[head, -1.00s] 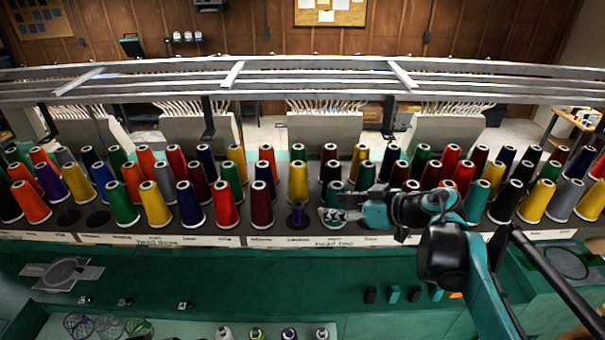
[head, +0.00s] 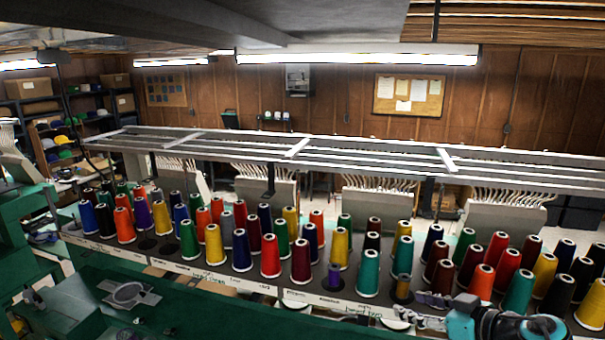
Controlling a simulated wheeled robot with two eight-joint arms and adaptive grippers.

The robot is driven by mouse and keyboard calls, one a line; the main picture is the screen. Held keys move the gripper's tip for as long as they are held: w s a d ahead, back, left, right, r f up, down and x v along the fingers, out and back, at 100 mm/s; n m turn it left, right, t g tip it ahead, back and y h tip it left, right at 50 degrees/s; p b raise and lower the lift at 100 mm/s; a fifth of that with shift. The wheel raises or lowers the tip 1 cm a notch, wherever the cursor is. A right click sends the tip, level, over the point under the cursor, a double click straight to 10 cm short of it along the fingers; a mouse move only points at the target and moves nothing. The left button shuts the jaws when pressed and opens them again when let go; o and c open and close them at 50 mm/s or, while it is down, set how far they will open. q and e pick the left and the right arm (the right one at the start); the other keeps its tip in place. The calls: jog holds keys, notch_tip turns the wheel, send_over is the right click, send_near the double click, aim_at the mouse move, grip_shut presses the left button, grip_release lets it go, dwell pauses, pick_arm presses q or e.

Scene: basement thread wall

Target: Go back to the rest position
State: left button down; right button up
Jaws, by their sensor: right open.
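My right gripper (head: 420,312) is at the lower right of the head view, with its teal and black wrist at the bottom edge. Its fingers are open and appear empty, pointing left by the rack's front edge. Just behind them in the picture is a small, nearly used gold spool (head: 403,287) in the front row. A small purple spool (head: 333,279) stands further left in that row. Full cones of thread stand upright in rows, such as a teal cone (head: 367,275) and a red cone (head: 271,257). My left gripper is not in view.
A long metal rail frame (head: 298,147) runs above the cones. Shelves with caps (head: 62,140) and boxes stand at the far left. A corkboard (head: 409,95) hangs on the wood wall.

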jog(key=w+a+t+b, duration=0.2)
jog(key=w+t+b, duration=0.1)
jog(key=w+b, duration=0.1)
jog(key=s+d+f+m+h+b, duration=0.2)
jog(key=s+f+m+h+b, duration=0.15)
jog(key=f+b, duration=0.4)
jog(key=s+d+f+m+g+h+b, duration=0.1)
jog(key=s+d+f+m+h+b, duration=0.25)
jog(key=f, duration=0.75)
jog(key=s+f+m+h+b, duration=0.2)
jog(key=f+h+b, duration=0.2)
jog(key=f+b, duration=0.45)
jog(key=s+a+f+n+g+y+b, duration=0.1)
jog(key=s+a+f+g+y+b, duration=0.1)
jog(key=s+a+f, duration=0.3)
jog(key=s+a+f+n+g+y+b, duration=0.1)
jog(key=s+a+f+g+y+b, duration=0.1)
jog(key=f, duration=1.1)
jog(key=s+a+g+b, duration=0.1)
jog(key=s+a+g, duration=0.1)
jog(key=s+a, duration=0.1)
jog(key=shift+a+f+n+y+b, duration=0.15)
jog(key=shift+f+n+y+b, duration=0.15)
jog(key=shift+n, duration=0.1)
